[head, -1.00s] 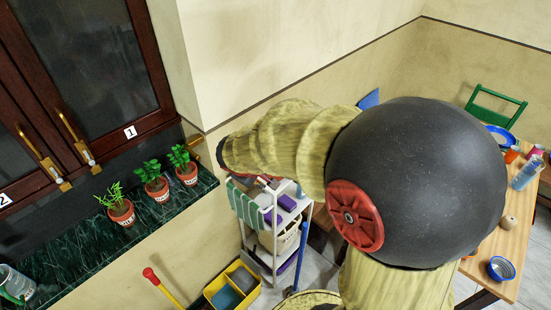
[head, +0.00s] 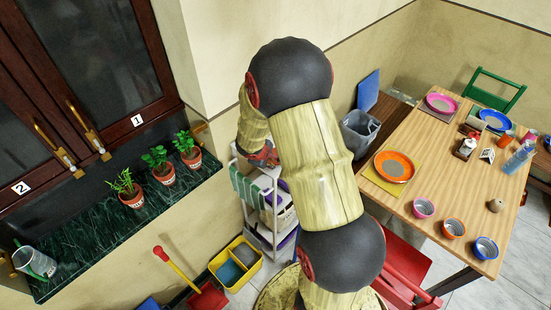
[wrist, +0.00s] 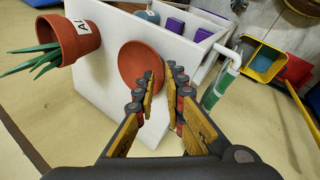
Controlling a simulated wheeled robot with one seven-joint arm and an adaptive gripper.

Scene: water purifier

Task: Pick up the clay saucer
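The clay saucer (wrist: 140,64) is a round reddish-brown dish on the white top of a cart (wrist: 108,75) in the wrist view. In the head view my gripper (head: 264,155) is above the cart, largely behind my arm, and I cannot make out the saucer there.
A potted plant (wrist: 78,40) stands beside the saucer. A yellow bin (head: 236,262) stands on the floor, and a wooden table (head: 430,155) with dishes is at right.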

